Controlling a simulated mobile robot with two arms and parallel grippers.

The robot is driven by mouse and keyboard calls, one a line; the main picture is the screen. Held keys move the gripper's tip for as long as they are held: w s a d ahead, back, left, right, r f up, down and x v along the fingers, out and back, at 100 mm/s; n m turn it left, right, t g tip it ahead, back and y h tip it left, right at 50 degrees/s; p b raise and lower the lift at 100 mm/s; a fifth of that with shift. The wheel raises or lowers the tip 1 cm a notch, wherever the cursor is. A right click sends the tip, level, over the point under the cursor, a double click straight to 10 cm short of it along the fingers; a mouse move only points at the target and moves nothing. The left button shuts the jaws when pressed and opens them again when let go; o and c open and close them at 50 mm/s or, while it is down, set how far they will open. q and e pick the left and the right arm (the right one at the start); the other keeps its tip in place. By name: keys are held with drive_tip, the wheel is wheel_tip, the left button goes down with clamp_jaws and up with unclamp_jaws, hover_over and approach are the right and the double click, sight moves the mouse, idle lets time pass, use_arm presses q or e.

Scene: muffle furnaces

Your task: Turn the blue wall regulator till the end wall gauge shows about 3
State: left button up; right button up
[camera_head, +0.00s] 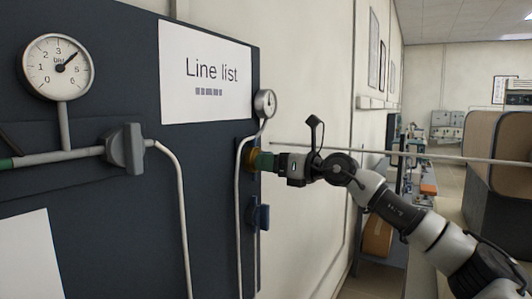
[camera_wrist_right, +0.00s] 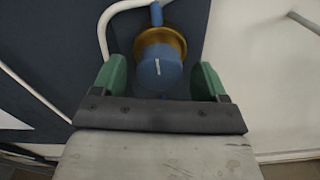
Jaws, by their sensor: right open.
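The blue regulator knob (camera_wrist_right: 158,72) with a white mark sits in a brass collar (camera_wrist_right: 160,38) on the dark panel in the right wrist view. My right gripper (camera_wrist_right: 160,80) is open, its green fingers on either side of the knob; contact cannot be told. In the head view the right gripper (camera_head: 262,161) reaches the panel's right edge and hides most of the knob. A small round gauge (camera_head: 265,103) stands above it, seen at a steep angle; its reading is too small to tell. My left gripper is not in view.
A larger gauge (camera_head: 57,67) at the left points near 4, above a grey valve handle (camera_head: 125,149). A blue handle (camera_head: 260,216) sits below my right gripper. White pipes (camera_head: 178,200) run down the panel. A "Line list" sheet (camera_head: 205,72) hangs above.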

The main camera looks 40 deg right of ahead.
drive_tip(key=shift+w+a+r, duration=0.1)
drive_tip(key=shift+w+a, duration=0.05)
drive_tip(key=shift+w, duration=0.65)
drive_tip(key=shift+c, duration=0.3)
drive_tip(key=c, duration=0.9)
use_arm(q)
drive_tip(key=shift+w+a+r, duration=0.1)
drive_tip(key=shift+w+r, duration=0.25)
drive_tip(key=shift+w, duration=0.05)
use_arm(e)
drive_tip(key=shift+a, duration=0.1)
drive_tip(key=shift+n, duration=0.3)
drive_tip(key=o, duration=1)
drive_tip(key=shift+c, duration=0.2)
